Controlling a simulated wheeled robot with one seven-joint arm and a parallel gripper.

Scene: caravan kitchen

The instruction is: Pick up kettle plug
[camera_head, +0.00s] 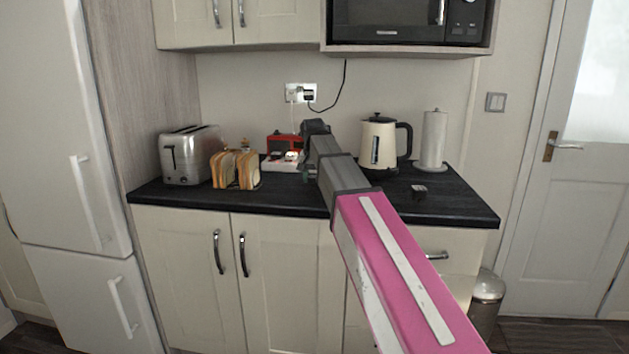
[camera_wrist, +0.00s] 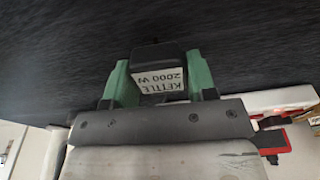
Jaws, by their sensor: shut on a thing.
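The kettle plug (camera_wrist: 163,58) is a small black block with a white label reading "KETTLE 2000 W", upside down in the wrist view. My gripper (camera_wrist: 160,76) has its green fingers on either side of the plug and is shut on it, against the dark worktop surface behind. In the camera_head view my arm covers the plug, and only a bit of green finger shows by the worktop. The cream kettle (camera_head: 378,142) stands upright on the worktop to the right of my wrist.
A red and white device (camera_head: 285,158) sits close left of my gripper. A toaster (camera_head: 190,154), a toast rack (camera_head: 235,169), a paper roll (camera_head: 433,140) and a small black item (camera_head: 419,191) are on the worktop (camera_head: 460,203). A wall socket (camera_head: 300,93) has a black lead plugged in.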

